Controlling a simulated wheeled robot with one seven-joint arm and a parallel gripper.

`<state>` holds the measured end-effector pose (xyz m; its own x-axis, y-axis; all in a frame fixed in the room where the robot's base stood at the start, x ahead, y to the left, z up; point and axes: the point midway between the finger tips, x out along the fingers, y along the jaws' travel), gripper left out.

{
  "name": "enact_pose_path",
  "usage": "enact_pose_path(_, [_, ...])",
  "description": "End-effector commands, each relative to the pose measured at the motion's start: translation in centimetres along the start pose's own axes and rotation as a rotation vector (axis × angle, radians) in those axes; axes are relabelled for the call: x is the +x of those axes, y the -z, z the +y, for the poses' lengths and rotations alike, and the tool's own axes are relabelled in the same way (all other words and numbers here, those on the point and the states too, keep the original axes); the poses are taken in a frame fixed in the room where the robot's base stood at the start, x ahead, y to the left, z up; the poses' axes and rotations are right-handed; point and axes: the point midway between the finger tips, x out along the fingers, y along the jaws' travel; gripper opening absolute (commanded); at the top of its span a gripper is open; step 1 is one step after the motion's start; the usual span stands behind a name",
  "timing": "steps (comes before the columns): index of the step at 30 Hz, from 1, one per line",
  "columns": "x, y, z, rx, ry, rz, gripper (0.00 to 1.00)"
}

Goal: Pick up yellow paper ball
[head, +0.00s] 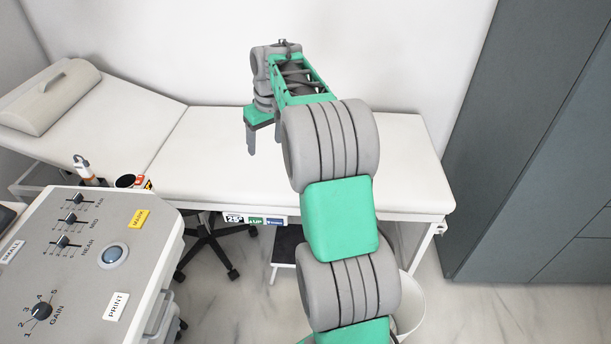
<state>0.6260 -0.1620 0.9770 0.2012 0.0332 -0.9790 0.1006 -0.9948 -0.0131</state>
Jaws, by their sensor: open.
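I see no yellow paper ball in the head view; my arm hides part of the couch and floor. My gripper (262,137) points down over the white examination couch (210,150), left of my large grey and green arm links. It is open, and I see nothing between its fingers. One finger shows clearly; the other is mostly hidden by the arm.
A grey control console (120,237) with sliders and labels stands at the front left. A dark cup (126,181) is near its back edge. A white bin (411,301) is partly behind my arm. Dark cabinets (540,150) close off the right. The couch's right part is clear.

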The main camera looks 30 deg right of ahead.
Motion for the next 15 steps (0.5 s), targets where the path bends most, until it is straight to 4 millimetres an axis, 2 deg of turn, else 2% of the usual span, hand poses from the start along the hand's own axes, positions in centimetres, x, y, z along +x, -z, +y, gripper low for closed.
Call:
enact_pose_path(1, [2.7,0.9,3.1,-0.001,0.003,-0.014,0.70])
enact_pose_path(3, [5.7,1.8,7.0,-0.018,0.004,-0.024,0.70])
enact_pose_path(7, [11.0,1.5,13.4,-0.048,0.004,-0.041,0.70])
enact_pose_path(9, [13.2,0.8,15.7,-0.062,0.003,-0.048,0.70])
enact_pose_path(12, [15.1,0.1,17.6,-0.075,0.001,-0.054,0.70])
enact_pose_path(15, [16.4,-0.3,18.1,-0.083,0.001,-0.056,0.70])
